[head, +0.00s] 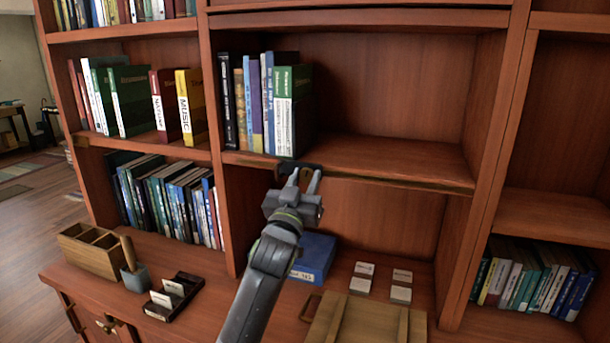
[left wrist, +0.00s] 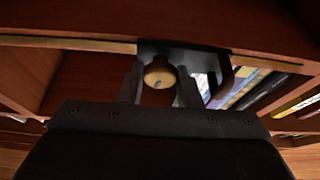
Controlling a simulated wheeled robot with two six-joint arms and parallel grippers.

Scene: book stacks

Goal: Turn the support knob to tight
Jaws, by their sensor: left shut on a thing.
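The support knob (left wrist: 159,73) is a round, tan, wood-like knob under the front edge of the middle shelf. In the left wrist view it sits between the two fingers of my left gripper (left wrist: 160,88), which is shut on it. A dark bracket (left wrist: 185,48) is at the shelf edge just behind the knob. In the head view my left gripper (head: 301,184) reaches up to the shelf's underside, and its fingers hide the knob. The dark bracket shows there too (head: 317,168). I cannot read any tight mark. My right gripper is not in view.
Several books (head: 268,105) stand on the middle shelf (head: 400,160) above the gripper. Below are a blue box (head: 313,258), small label blocks (head: 362,277), a wooden tray (head: 350,322), a wooden organizer (head: 92,250) and a dark card holder (head: 174,297). The shelf's right half is empty.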

